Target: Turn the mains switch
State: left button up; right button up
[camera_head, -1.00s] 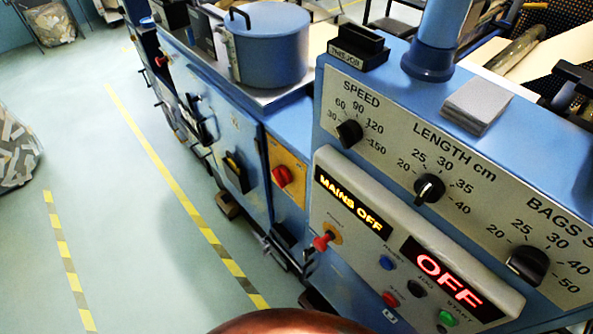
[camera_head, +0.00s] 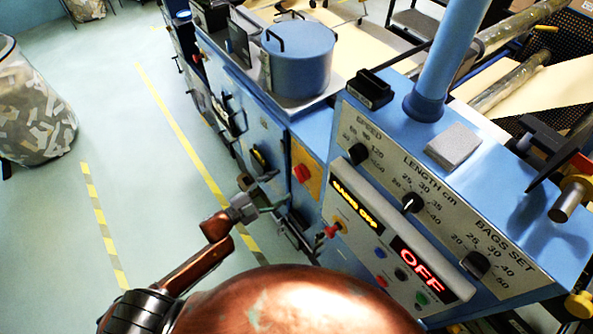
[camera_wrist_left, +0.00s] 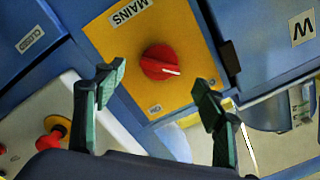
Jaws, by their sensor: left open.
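The mains switch is a red rotary knob (camera_head: 301,173) on a yellow plate on the blue machine's side. In the left wrist view the knob (camera_wrist_left: 161,62) shows large, with a white pointer line aimed to the right, beneath the word MAINS on the yellow plate (camera_wrist_left: 186,27). My left gripper (camera_head: 274,192) is beside the plate in the head view. In the left wrist view its green fingers (camera_wrist_left: 158,92) are spread apart, with the knob ahead of the gap and nothing between them. The display (camera_head: 356,204) reads MAINS OFF. My right gripper is not in view.
A red push button (camera_head: 333,230) sits on the protruding grey control panel near the switch. Another display (camera_head: 420,257) reads OFF. A blue pot (camera_head: 298,58) stands on the machine. The floor left of the machine is clear up to a bag of scraps (camera_head: 32,110).

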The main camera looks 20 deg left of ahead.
aim_at(298, 176)
pick_arm(q)
jog(key=x, duration=0.5)
jog(key=p+x, duration=0.1)
jog(key=x, duration=0.2)
jog(key=shift+s+r, duration=0.1)
jog(key=shift+r, duration=0.15)
jog(key=c, duration=1.1)
jog(key=shift+c, duration=0.3)
